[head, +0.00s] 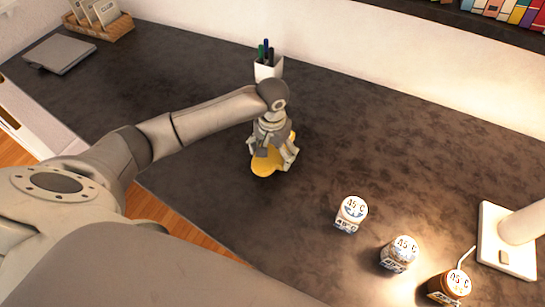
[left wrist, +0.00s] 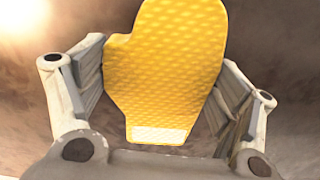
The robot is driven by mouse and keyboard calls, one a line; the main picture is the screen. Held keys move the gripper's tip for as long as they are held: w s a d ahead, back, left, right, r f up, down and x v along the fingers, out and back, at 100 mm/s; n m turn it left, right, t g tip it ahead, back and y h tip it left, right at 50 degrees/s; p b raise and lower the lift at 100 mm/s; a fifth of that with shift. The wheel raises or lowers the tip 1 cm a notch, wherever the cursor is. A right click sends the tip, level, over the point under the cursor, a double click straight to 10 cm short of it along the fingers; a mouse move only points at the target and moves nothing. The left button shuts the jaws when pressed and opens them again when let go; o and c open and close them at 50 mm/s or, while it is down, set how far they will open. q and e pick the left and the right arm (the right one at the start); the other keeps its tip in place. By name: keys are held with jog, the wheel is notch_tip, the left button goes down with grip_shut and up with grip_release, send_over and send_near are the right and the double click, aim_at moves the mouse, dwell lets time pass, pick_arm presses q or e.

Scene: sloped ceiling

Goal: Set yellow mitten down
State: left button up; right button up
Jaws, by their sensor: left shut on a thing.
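The yellow mitten (head: 264,164) is at my left gripper (head: 272,156) over the dark counter (head: 190,80), near its front edge. In the left wrist view the quilted mitten (left wrist: 165,65) fills the space between the two fingers of the gripper (left wrist: 160,100), with its pale cuff patch toward the palm. The gripper is shut on the mitten. In the head view the gripper and wrist cover part of it. I cannot tell whether the mitten touches the counter. My right gripper is not in view.
A white pen cup (head: 268,68) stands behind the gripper. A laptop (head: 60,54) and wicker tray (head: 113,32) are at the back left. The counter's right middle is clear.

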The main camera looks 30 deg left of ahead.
aim_at(273, 159)
pick_arm(q)
jog(key=shift+w+a+f, duration=0.15)
jog(key=shift+w+f, duration=0.1)
jog(key=shift+f, duration=1.6)
jog(key=o, duration=0.9)
jog(key=shift+f, duration=0.15)
jog(key=shift+c, duration=0.2)
notch_tip(273, 159, up, 12)
jog(key=shift+s+r, duration=0.15)
jog(key=shift+r, duration=0.05)
